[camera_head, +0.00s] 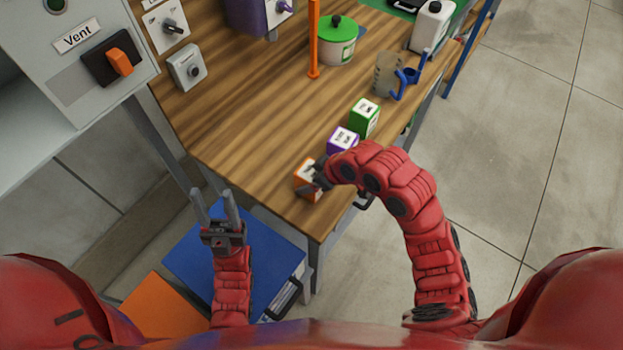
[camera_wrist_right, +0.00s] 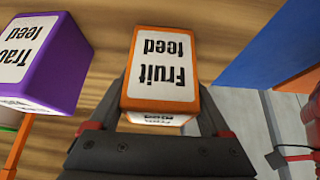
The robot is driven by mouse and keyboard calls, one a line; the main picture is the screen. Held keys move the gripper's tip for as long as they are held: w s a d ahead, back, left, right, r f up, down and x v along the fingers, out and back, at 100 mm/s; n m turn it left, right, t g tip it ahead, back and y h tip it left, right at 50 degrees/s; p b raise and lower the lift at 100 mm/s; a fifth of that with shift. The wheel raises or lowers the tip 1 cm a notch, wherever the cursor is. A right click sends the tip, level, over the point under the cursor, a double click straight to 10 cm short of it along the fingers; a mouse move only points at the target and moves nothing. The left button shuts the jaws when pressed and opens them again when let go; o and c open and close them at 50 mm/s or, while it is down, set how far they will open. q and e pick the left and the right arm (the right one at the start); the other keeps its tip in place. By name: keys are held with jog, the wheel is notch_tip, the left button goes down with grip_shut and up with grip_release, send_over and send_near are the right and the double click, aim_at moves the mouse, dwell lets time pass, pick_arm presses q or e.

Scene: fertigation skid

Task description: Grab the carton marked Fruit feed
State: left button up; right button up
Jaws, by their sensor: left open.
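The orange carton marked Fruit feed (camera_head: 308,190) stands at the near corner of the wooden table. In the right wrist view the Fruit feed carton (camera_wrist_right: 163,68) is in the centre, its label upside down. My right gripper (camera_head: 321,178) is at this carton, with one finger on each side of it (camera_wrist_right: 163,108). The fingers lie close against its sides; I cannot tell whether they press on it. My left gripper (camera_head: 216,208) is open and empty, left of the table's near corner and above a blue panel.
A purple carton (camera_head: 342,141), marked Trac... feed in the wrist view (camera_wrist_right: 45,62), and a green carton (camera_head: 364,118) stand in line behind. Farther back are a clear jug (camera_head: 388,75), a green-lidded pot (camera_head: 336,47) and an orange post (camera_head: 313,45). The table's left middle is clear.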

grip_shut()
jog(key=shift+r, duration=0.1)
